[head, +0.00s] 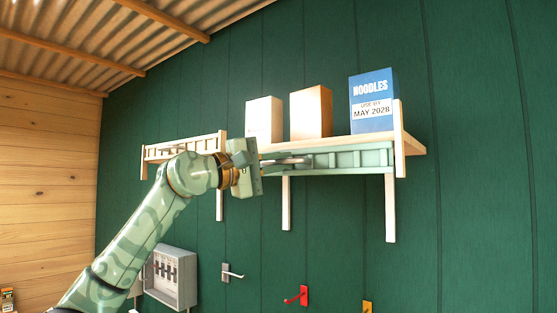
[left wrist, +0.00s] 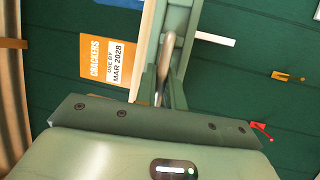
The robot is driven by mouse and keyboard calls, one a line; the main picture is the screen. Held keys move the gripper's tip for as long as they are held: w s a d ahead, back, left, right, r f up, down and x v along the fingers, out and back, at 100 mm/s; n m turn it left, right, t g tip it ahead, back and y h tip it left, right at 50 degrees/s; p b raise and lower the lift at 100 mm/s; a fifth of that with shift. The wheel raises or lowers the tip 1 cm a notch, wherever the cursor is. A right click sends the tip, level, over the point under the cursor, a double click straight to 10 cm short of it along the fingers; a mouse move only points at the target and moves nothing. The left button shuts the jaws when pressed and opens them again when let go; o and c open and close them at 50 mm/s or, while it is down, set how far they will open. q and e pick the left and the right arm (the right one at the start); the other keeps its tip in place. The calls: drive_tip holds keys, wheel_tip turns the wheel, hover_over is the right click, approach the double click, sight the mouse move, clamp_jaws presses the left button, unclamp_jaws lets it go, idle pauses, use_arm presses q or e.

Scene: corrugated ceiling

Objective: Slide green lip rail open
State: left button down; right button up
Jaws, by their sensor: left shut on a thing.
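The green lip rail (head: 350,159) runs along the front of the wooden shelf (head: 414,148), below the boxes. It also shows in the left wrist view (left wrist: 178,22), running away from the gripper. My left gripper (head: 288,164) is at the left part of the rail. It is shut on the rail's metal handle (left wrist: 163,70), which shows between the fingers in the left wrist view. The left end of the rail is hidden behind my gripper in the head view. My right gripper is in neither view.
On the shelf stand a white box (head: 263,121), an orange-brown crackers box (head: 311,112) and a blue noodles box (head: 371,88). A wooden rail (head: 180,147) fronts the left part. Below are a grey wall box (head: 170,277), a red hook (head: 298,296) and a yellow hook (head: 367,307).

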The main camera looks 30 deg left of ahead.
use_arm(q)
drive_tip(key=c, duration=1.8)
unclamp_jaws()
drive_tip(key=b+v, duration=0.5)
drive_tip(key=v, duration=1.1)
drive_tip(key=shift+s+a, duration=0.1)
drive_tip(key=shift+a, duration=0.05)
drive_tip(key=shift+f, duration=0.1)
